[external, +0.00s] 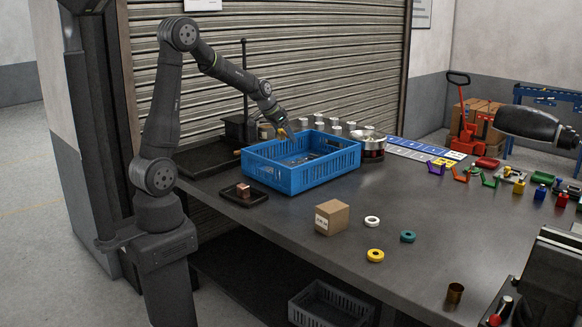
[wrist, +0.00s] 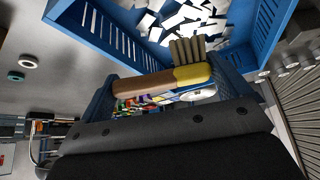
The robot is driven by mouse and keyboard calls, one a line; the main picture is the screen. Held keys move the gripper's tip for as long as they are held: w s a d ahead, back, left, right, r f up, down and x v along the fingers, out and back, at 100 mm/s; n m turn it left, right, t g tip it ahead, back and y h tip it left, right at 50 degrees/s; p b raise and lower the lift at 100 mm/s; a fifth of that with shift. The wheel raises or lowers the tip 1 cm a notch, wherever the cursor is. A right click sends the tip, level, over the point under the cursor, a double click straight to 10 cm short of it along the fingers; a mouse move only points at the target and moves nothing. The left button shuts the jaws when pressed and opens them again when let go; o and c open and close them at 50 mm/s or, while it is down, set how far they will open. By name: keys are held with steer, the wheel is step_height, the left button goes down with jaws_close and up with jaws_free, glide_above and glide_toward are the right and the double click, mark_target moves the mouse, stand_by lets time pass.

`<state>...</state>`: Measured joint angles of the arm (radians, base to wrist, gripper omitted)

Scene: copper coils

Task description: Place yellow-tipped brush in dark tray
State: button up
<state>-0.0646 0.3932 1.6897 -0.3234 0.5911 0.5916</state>
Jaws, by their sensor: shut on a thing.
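My gripper (external: 287,126) is shut on the brush and holds it above the rear left part of the blue crate. In the wrist view the brush (wrist: 150,84) lies across the fingers, with a brown handle to the left, a yellow end to the right and tan bristles toward the crate. In the external view only a small yellow bit of the brush (external: 282,132) shows. A small dark tray (external: 258,202) with a reddish-brown block (external: 243,190) in it lies on the table left of the crate.
The blue crate (external: 290,178) holds light, flat pieces. A larger dark tray-like base (external: 196,168) lies behind the small tray. A cardboard box (external: 331,217), rings and a metal bowl (external: 371,145) stand nearby. The table's front left is clear.

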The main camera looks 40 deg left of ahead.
steer(key=s+d+m+g+h, duration=0.15)
steer(key=d+m, duration=0.25)
steer(key=d, duration=1.1)
steer(key=s+d+m+g+h, duration=0.1)
steer(key=s+d+m+h, duration=0.2)
steer(key=d, duration=1.2)
steer(key=s+d+m+g, duration=0.2)
steer(key=s+d+m, duration=0.2)
steer(key=s+d, duration=0.55)
steer(key=s+d+m+g, duration=0.1)
steer(key=s+d+m, duration=0.2)
steer(key=s+d, duration=0.65)
step_height(320, 180, down, 7)
steer(key=w+d, duration=0.2)
steer(key=d, duration=0.1)
steer(key=w+a+f, duration=0.1)
steer(key=w+f, duration=0.1)
steer(key=w, duration=0.1)
steer(key=w+a+f, duration=0.1)
steer(key=w+f, duration=0.1)
steer(key=w, duration=0.2)
steer(key=w+a+f, duration=0.1)
steer(key=w+f, duration=0.1)
steer(key=w, duration=0.1)
steer(key=shift+w+f, duration=0.25)
steer(key=shift+w, duration=0.05)
steer(key=shift+w+f, duration=0.3)
steer(key=shift+f, duration=1.85)
